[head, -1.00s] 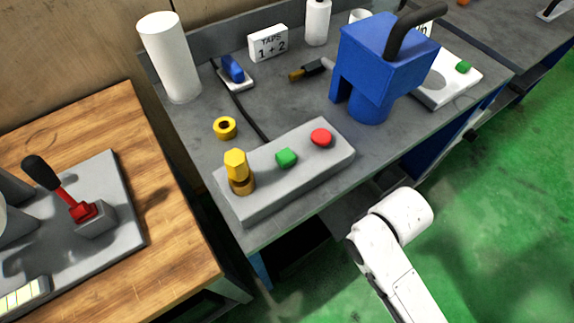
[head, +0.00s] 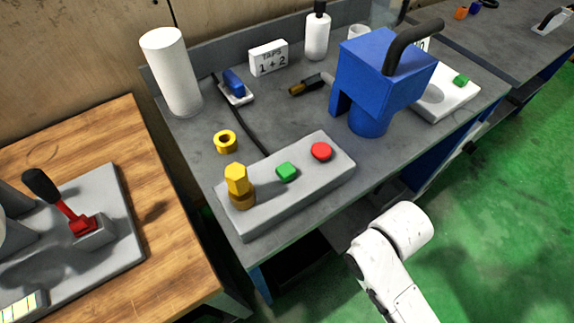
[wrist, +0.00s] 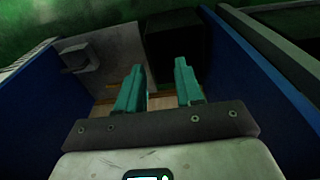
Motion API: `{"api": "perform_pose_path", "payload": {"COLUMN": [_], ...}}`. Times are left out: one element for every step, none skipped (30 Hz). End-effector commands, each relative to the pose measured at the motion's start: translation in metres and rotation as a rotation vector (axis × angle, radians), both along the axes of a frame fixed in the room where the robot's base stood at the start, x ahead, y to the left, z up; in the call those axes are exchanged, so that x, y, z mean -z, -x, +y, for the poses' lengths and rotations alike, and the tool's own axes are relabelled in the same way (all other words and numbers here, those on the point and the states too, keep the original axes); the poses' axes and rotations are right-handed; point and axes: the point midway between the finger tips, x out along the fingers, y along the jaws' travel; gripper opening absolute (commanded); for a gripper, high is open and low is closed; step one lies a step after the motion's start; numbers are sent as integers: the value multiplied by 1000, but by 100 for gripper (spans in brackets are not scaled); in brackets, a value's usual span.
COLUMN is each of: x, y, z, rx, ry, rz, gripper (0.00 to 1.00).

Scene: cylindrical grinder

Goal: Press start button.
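A grey control box (head: 318,192) sits on the front part of the grey bench in the head view. A green button (head: 287,172) is in the middle of its top, a red button (head: 321,151) at its right, and a yellow hexagonal knob (head: 237,179) at its left. Another green button (head: 461,80) is on a white unit at the back right. In the wrist view my gripper (wrist: 160,88) has two teal fingers standing apart with nothing between them. No button shows in the wrist view. In the head view my white arm is in front of the bench, with the gripper hidden.
A blue machine (head: 385,75) with a black hose stands right of the control box. A wooden table (head: 165,230) with a red lever (head: 75,220) is at left. Blue panels (wrist: 262,80) flank my gripper.

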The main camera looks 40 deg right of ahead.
Motion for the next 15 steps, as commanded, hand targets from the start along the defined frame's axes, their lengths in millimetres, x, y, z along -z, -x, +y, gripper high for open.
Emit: {"api": "perform_pose_path", "payload": {"x": [0,0,0,0,0,0,0,0,0,0,0,0,0,0,0], "y": [0,0,0,0,0,0,0,0,0,0,0,0,0,0,0], "z": [0,0,0,0,0,0,0,0,0,0,0,0,0,0,0], "rx": [0,0,0,0,0,0,0,0,0,0,0,0,0,0,0], "ry": [0,0,0,0,0,0,0,0,0,0,0,0,0,0,0], "rz": [0,0,0,0,0,0,0,0,0,0,0,0,0,0,0], "gripper": [31,28,24,22,19,15,12,9,5,2,0,0,0,0,0]}}
